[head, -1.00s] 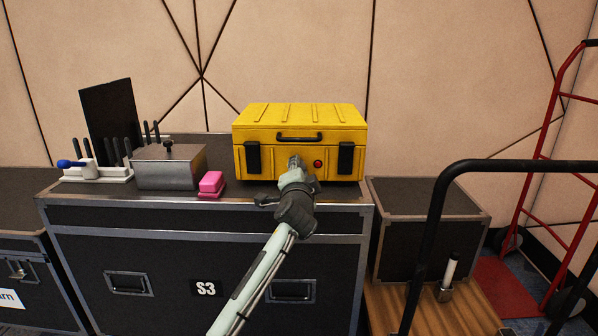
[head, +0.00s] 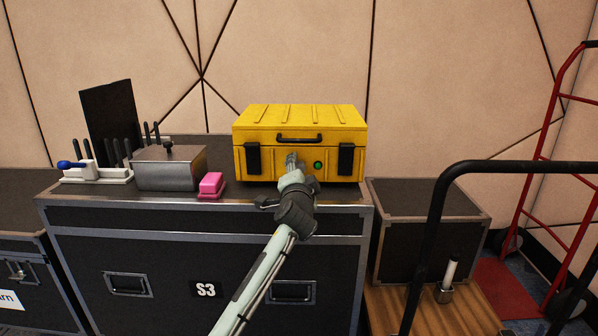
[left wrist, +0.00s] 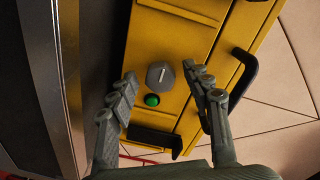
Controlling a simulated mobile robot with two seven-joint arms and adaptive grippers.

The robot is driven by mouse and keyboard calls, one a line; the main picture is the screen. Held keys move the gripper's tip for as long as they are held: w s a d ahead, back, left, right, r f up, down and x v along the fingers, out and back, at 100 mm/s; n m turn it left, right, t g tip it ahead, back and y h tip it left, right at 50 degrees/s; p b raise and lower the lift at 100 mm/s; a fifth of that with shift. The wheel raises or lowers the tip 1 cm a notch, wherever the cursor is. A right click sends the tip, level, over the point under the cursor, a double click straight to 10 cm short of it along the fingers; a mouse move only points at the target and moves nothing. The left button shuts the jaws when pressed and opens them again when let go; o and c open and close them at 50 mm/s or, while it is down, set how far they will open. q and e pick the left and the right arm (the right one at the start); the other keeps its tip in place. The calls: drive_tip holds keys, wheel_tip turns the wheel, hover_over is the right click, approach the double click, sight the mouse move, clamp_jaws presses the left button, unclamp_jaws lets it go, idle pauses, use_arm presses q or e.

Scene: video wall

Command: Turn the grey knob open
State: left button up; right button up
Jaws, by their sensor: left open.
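The grey knob (left wrist: 160,75) is on the front of the yellow case (head: 300,115). The green light also shows in the head view (head: 318,166). My right gripper is not in view.
The case stands on a black road case (head: 205,220) marked S3. To the left are a pink block (head: 211,184), a grey metal box (head: 169,168) and a white rack (head: 98,176) with black handles. A black rail (head: 430,225) and a red cart (head: 549,160) stand right.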

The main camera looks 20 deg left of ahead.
use_arm(q)
drive_tip(key=shift+s, duration=0.1)
drive_tip(key=v, duration=1.2)
drive_tip(key=shift+f, duration=0.15)
